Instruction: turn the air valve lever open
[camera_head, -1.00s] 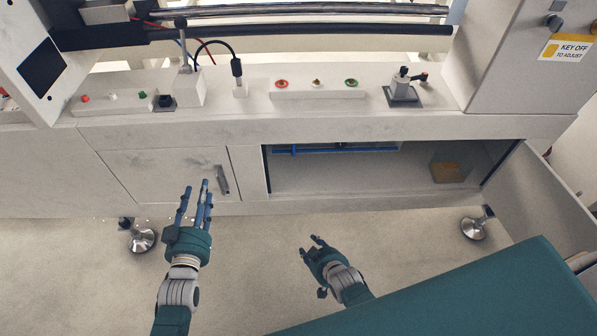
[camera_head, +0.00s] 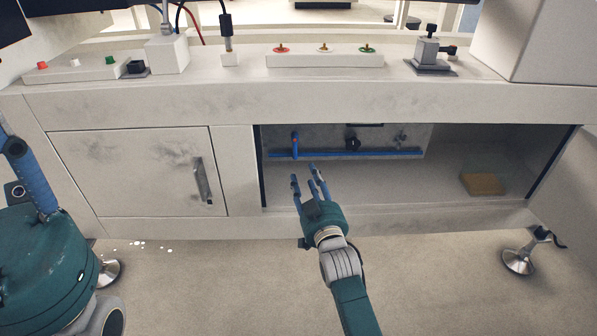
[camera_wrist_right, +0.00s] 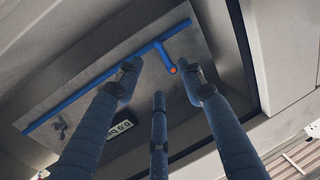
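Inside the open cabinet bay, a blue pipe (camera_head: 350,154) runs along a grey back panel (camera_head: 385,135). A short blue lever-like piece (camera_head: 295,146) stands across the pipe near its left end. In the right wrist view this piece (camera_wrist_right: 167,60) has an orange-red end. My right gripper (camera_head: 310,178) is open and empty, just in front of and below the piece. In the wrist view its fingers (camera_wrist_right: 160,85) spread around the piece's end; I cannot tell if they touch it. My left gripper (camera_head: 30,185) is partly cut off at the left edge, its fingertips unclear.
A black knob (camera_head: 352,145) and a small grey fitting (camera_head: 401,138) are on the panel. A brown block (camera_head: 482,184) lies at the bay's right. A closed door (camera_head: 135,170) with a handle is left of the bay. The counter's edge (camera_head: 330,100) overhangs it.

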